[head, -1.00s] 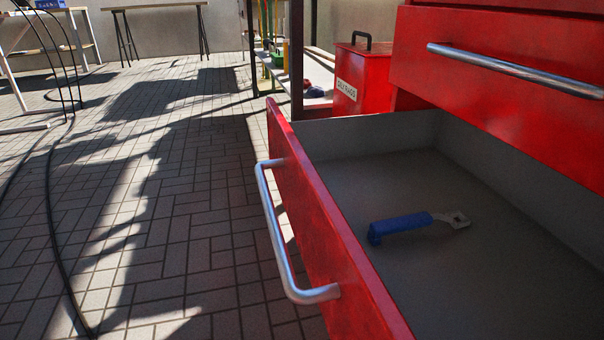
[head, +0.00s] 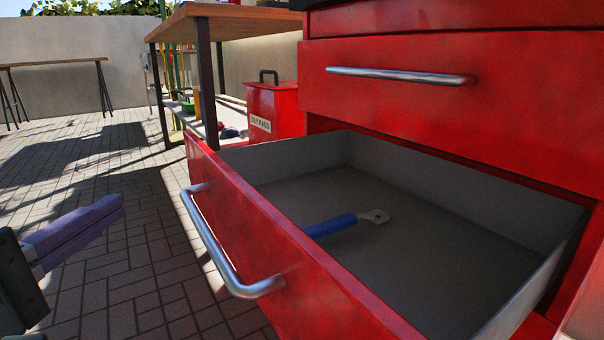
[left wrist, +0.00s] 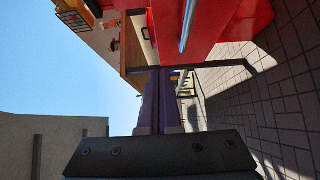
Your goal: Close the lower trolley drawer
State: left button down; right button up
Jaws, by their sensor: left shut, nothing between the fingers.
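The lower trolley drawer (head: 262,240) is red with a grey inside and stands pulled far out. Its silver bar handle (head: 222,250) runs along the front panel. A tool with a blue grip (head: 332,225) lies on the drawer floor. My left gripper (head: 118,203) has purple fingers and is at the left in the head view, out in front of the drawer front and apart from it. Its fingers are together and empty. My right gripper is not in view.
Above is a closed red drawer with a silver handle (head: 400,75). A red oily rags bin (head: 275,112) and a wooden-topped bench (head: 225,12) stand behind the open drawer. Paved floor (head: 110,265) at the left is clear.

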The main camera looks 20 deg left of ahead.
pick_arm(q)
jog(key=b, duration=0.6)
send_near(208, 160)
jog(key=w+a, duration=0.3)
jog(key=shift+w+d+f+b, duration=0.15)
jog(key=shift+w+d+b, duration=0.45)
jog(key=shift+w, duration=0.45)
jog(key=shift+w+d, duration=0.4)
jog(key=shift+d, duration=0.15)
